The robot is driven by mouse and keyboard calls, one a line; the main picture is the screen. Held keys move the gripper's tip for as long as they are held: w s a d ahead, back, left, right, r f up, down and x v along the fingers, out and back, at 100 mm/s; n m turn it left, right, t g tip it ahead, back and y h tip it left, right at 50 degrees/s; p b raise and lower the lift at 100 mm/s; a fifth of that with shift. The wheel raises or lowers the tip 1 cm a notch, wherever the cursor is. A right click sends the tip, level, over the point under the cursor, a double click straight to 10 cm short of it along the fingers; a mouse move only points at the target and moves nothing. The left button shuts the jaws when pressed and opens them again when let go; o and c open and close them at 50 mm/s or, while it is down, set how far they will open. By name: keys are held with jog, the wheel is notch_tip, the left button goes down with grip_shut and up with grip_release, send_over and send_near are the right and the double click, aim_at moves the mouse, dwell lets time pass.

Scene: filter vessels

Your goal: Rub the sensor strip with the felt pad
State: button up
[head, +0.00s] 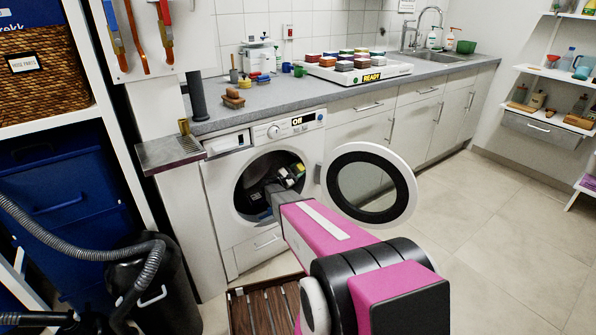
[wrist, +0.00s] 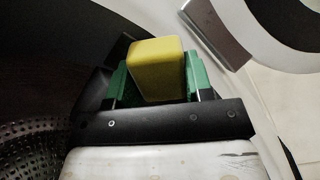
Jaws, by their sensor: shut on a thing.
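My gripper (head: 288,178) reaches into the round opening of the white front-loading machine (head: 240,205), whose door (head: 369,187) stands open to the right. In the wrist view my gripper (wrist: 158,82) has its green fingers shut on a yellow block (wrist: 156,68), which I take to be the felt pad. The block's felt face is not visible. A flat grey metallic strip (wrist: 216,32) lies at the upper right, apart from the block; I cannot tell whether it is the sensor strip. Perforated dark drum metal (wrist: 35,135) shows at the lower left.
The grey counter (head: 225,116) above the machine holds small brushes and pots, and a white tray (head: 345,78) of coloured blocks marked READY. A black canister (head: 165,290) with a hose stands at lower left. The floor right of the door is clear.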

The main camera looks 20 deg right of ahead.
jog(key=shift+v, duration=2.9)
jog(key=shift+a, duration=0.1)
jog(key=v, duration=0.2)
jog(key=shift+s+a+f, duration=0.15)
jog(key=shift+a, duration=0.2)
